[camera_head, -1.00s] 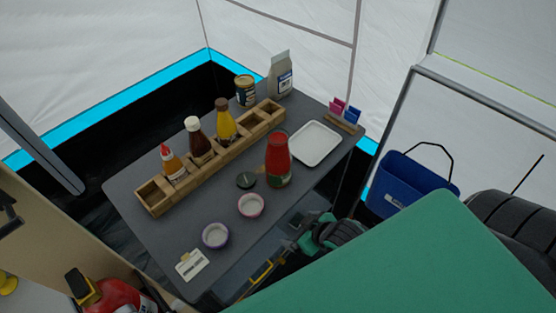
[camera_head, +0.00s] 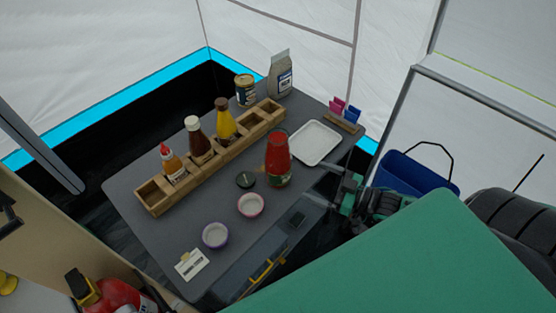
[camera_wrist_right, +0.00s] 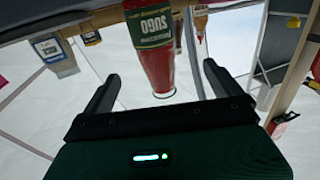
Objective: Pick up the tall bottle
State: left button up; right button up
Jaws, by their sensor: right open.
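A tall red sauce bottle (camera_head: 278,160) with a green label stands upright on the grey table (camera_head: 150,225), in front of the wooden rack. My right gripper (camera_head: 350,190) is open and empty, to the right of the bottle at the table's edge, with a gap between them. The right wrist view is upside down. In it the red bottle (camera_wrist_right: 158,70) appears between the two spread fingers, beyond them rather than held. My left gripper is not in view.
A wooden rack (camera_head: 152,196) holds several sauce bottles behind the red bottle. A white tray (camera_head: 316,143) lies close on its right.

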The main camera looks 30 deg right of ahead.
aim_at(289, 167)
jog(key=shift+y, duration=0.3)
jog(key=x, duration=0.5)
jog(key=p+x, duration=0.1)
jog(key=x, duration=0.2)
jog(key=shift+w+d+r, duration=0.2)
jog(key=shift+w+r, duration=0.15)
jog(key=shift+w+d+p+x, duration=0.15)
jog(key=shift+p+x, duration=0.25)
jog(key=shift+x, duration=0.7)
jog(key=shift+w+d+p+x, duration=0.15)
jog(key=shift+p+x, duration=0.25)
jog(key=shift+x, duration=0.7)
jog(key=shift+w+a, duration=0.2)
jog(key=shift+a, duration=0.05)
jog(key=shift+c, duration=0.3)
jog(key=c, duration=1.8)
jog(key=shift+r, duration=0.1)
